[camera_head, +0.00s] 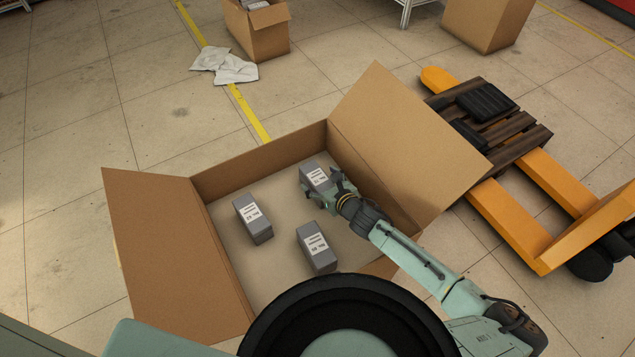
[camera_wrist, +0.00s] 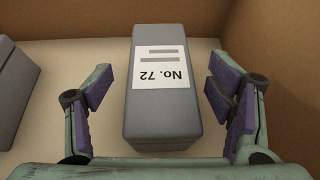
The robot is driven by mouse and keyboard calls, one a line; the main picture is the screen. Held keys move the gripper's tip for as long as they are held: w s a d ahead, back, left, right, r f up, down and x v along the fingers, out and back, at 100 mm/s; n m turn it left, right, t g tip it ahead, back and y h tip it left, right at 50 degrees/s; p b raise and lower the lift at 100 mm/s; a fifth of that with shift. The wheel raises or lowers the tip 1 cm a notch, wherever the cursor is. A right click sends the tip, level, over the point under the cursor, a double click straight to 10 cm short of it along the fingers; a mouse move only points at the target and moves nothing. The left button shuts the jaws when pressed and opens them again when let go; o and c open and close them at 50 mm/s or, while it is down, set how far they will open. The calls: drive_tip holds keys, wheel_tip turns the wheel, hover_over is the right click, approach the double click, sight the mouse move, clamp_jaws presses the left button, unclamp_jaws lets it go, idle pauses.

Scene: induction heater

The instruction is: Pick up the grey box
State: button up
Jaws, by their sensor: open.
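Three grey boxes with white labels stand apart in a large open cardboard box (camera_head: 205,238). One grey box (camera_head: 315,175) is at the back right, partly hidden by my gripper (camera_head: 325,191). In the wrist view this grey box (camera_wrist: 172,105) is labelled "No. 72" and lies between the two open fingers of my gripper (camera_wrist: 160,98). A gap shows on each side of it, so neither finger visibly touches it. Another grey box (camera_head: 253,219) stands to the left, and a third grey box (camera_head: 316,247) stands nearer the front. Part of one grey box (camera_wrist: 14,85) shows at the wrist view's left edge.
The cardboard box's walls and raised right flap (camera_head: 400,135) are close to my arm. A yellow pallet jack (camera_head: 515,215) with a dark wooden pallet (camera_head: 525,137) stands at right. White cloth (camera_head: 226,66) and another cardboard box (camera_head: 260,35) lie behind. Floor at left is clear.

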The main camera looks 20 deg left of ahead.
drive_tip(key=shift+x, duration=1.15)
drive_tip(key=c, duration=1.6)
